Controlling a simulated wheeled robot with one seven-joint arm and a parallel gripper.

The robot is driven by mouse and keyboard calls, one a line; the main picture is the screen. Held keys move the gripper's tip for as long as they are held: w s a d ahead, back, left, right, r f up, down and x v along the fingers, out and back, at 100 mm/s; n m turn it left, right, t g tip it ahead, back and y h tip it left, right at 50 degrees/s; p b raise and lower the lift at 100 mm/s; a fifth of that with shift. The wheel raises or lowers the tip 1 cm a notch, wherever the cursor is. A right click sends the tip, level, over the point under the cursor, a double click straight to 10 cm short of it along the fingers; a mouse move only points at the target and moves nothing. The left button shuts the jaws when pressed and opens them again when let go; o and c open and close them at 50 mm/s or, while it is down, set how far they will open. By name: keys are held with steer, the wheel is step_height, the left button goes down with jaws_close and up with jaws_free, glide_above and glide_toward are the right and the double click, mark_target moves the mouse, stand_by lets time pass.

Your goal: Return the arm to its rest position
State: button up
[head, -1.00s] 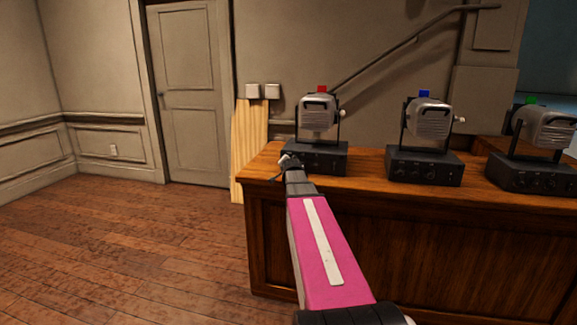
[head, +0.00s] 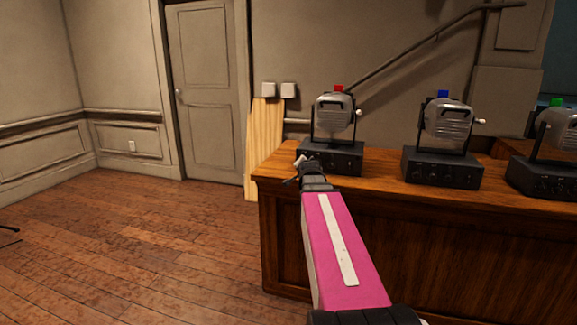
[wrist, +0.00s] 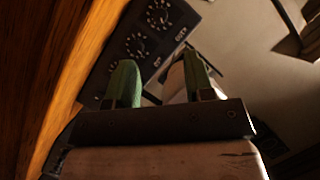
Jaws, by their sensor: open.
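My pink arm (head: 342,250) reaches forward from the bottom of the head view, toward the left end of the desk. My gripper (head: 293,172) is at its far end, in front of the left lamp's black base. In the wrist view my gripper (wrist: 160,85) shows two green fingers set apart, with nothing visibly held between them. Behind the fingers is a black box with dials (wrist: 140,40), tilted in the picture.
The wooden desk (head: 400,240) carries three grey lamps on black bases, with a red (head: 338,88), a blue (head: 443,94) and a green (head: 557,102) block on top. A pale board (head: 265,140) leans on the wall. The wooden floor (head: 130,240) at left is mostly clear.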

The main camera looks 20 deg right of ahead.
steer(key=s+a+f+n+g+y, duration=0.2)
steer(key=s+a+f+n+g, duration=0.25)
steer(key=f, duration=0.55)
steer(key=s+a+f+n+g+y, duration=0.1)
steer(key=s+a+f+n+g, duration=0.15)
steer(key=s+a+f, duration=0.4)
steer(key=s+a+f+n+g+y, duration=0.1)
steer(key=s+a+f+n+g, duration=0.4)
steer(key=s+f, duration=0.7)
steer(key=a+f+g, duration=0.1)
steer(key=a+g, duration=0.1)
steer(key=a, duration=0.2)
steer(key=shift+s+a+f, duration=0.35)
